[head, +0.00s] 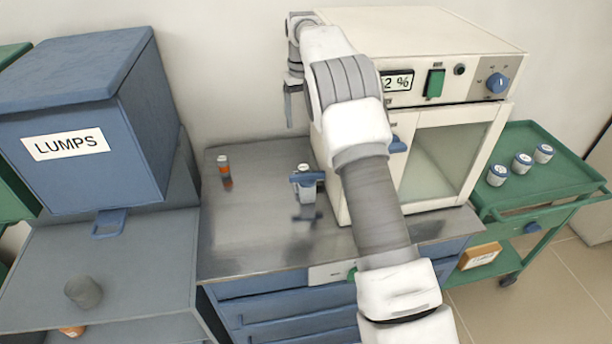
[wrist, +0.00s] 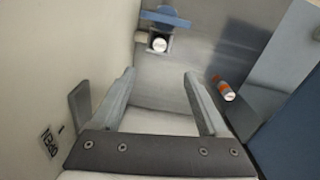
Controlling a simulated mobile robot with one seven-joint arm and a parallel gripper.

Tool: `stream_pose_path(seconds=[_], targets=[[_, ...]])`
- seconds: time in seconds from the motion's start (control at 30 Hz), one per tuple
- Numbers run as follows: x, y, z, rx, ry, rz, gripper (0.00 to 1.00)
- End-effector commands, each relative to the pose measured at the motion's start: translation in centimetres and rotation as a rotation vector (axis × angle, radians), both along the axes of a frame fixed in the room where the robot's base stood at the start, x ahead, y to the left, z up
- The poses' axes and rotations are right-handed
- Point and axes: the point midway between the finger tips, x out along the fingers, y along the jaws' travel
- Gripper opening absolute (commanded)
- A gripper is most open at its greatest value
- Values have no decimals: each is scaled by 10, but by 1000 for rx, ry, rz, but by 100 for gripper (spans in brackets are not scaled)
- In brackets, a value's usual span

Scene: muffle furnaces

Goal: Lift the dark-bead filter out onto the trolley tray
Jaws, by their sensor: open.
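I cannot identify a dark-bead filter in either view. Small candidates on the steel bench are an orange-and-white canister (head: 224,168), also in the wrist view (wrist: 226,91), and a pale cup (head: 307,191) at a blue crossbar (head: 308,177), also in the wrist view (wrist: 159,44). My gripper (head: 289,108) hangs behind them, left of the cream cabinet (head: 455,30). In the wrist view my gripper (wrist: 160,76) is open, with nothing between its fingers. The trolley tray (head: 551,183) is green, at right, and carries several blue-and-white jars (head: 522,163).
A grey lever (wrist: 80,106) and a label (wrist: 50,142) sit on the pale panel left of my gripper. The cabinet's glazed front (head: 440,165) is partly behind my arm. A blue LUMPS bin (head: 150,110) stands at left. The bench's front left (head: 240,240) is clear.

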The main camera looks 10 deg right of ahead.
Motion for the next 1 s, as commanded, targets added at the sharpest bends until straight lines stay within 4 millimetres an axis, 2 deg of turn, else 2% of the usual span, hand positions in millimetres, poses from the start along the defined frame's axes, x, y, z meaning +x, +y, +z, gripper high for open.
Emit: stream_pose_path(seconds=[0.3,0.5,0.83,1.0], targets=[[-1,1,-68,0,5,1,77],[-1,0,-103,0,3,0,77],[-1,0,-125,1,2,-1,77],[-2,-2,-149,0,3,0,77]])
